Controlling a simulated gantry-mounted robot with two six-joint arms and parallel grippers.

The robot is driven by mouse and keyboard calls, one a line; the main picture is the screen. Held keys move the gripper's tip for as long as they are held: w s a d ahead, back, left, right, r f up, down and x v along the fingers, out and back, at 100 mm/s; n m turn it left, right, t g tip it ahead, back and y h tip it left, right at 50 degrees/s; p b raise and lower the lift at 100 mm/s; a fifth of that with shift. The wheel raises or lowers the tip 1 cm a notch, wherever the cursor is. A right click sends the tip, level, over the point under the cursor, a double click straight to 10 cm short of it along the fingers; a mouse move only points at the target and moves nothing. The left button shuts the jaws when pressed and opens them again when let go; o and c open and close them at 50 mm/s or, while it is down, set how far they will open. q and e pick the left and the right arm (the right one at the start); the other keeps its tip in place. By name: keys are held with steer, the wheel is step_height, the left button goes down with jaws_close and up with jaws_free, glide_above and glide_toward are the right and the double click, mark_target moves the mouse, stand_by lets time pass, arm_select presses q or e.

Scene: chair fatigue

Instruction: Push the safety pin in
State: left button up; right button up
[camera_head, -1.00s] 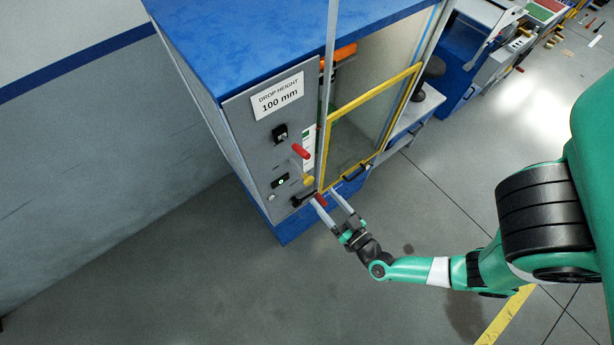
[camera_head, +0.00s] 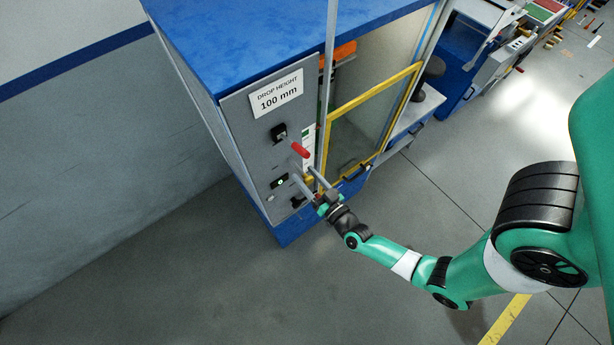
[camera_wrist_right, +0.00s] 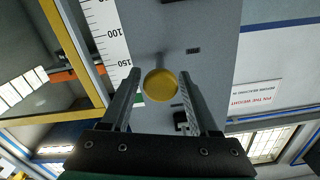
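The yellow round knob (camera_wrist_right: 160,85), which I take to be the safety pin's head, sticks out of the grey front panel (camera_wrist_right: 212,50). In the head view the yellow knob (camera_head: 309,180) is partly covered by my right gripper (camera_head: 303,174). My right gripper is open. In the right wrist view its two fingers (camera_wrist_right: 160,76) point at the panel on either side of the knob, with a gap left and right. I cannot tell how deep the pin sits. My left gripper is not in view.
A black handle (camera_head: 298,201) sits low on the panel, partly hidden. A yellow-framed door (camera_head: 372,98) is to the right. A white scale (camera_wrist_right: 108,35) lies beside the knob. The floor in front is clear.

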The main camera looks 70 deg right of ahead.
jaws_close()
stand_by(1.2)
